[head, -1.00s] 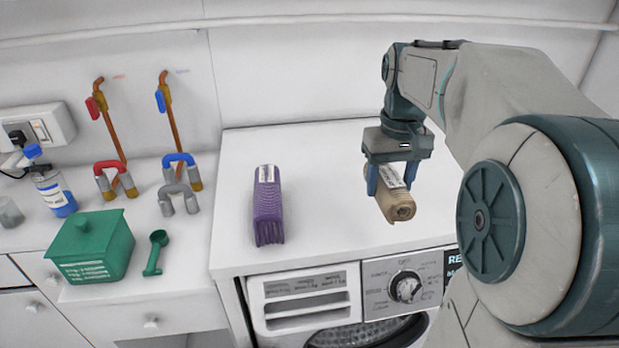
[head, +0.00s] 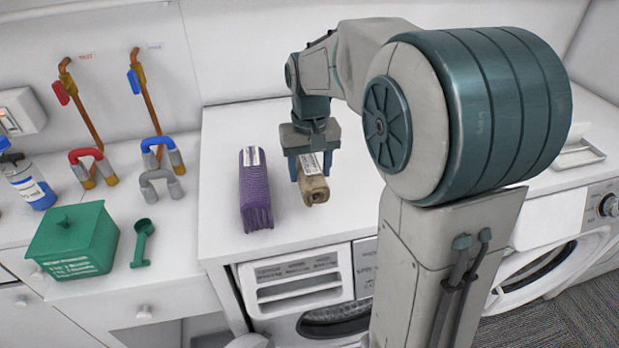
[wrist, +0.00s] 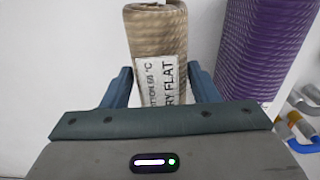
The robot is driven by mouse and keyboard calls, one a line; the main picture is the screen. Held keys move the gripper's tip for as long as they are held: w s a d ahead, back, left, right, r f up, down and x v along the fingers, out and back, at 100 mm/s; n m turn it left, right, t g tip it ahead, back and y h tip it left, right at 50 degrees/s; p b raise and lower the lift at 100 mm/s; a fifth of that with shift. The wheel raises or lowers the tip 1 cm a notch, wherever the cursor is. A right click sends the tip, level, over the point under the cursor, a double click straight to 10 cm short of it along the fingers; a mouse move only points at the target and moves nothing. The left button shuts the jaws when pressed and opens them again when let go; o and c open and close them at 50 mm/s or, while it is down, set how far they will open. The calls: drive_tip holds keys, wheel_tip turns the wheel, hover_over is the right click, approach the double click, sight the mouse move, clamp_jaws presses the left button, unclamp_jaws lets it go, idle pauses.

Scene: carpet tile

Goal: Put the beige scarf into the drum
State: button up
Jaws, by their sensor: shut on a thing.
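The beige scarf (head: 314,187) is a rolled bundle with a white printed label, on or just above the white worktop. My gripper (head: 308,168) is shut on it, one blue finger on each side. In the wrist view the scarf (wrist: 158,40) stands between the fingers, its label reading in part "RY FLAT". The drum shows as a dark round opening (head: 335,318) at the front of the washing machine below the worktop; my arm hides part of it. A second machine at the right also has a dark round opening (head: 535,265).
A purple rolled cloth (head: 255,190) lies just left of the scarf. A green box (head: 75,240), a green scoop (head: 142,243), a blue bottle (head: 30,185) and pipe fittings stand on the left counter. A small white tray (head: 578,152) lies at the right.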

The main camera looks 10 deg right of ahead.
drive_tip(key=shift+f, duration=2)
drive_tip(key=shift+f, duration=0.15)
drive_tip(key=o, duration=1)
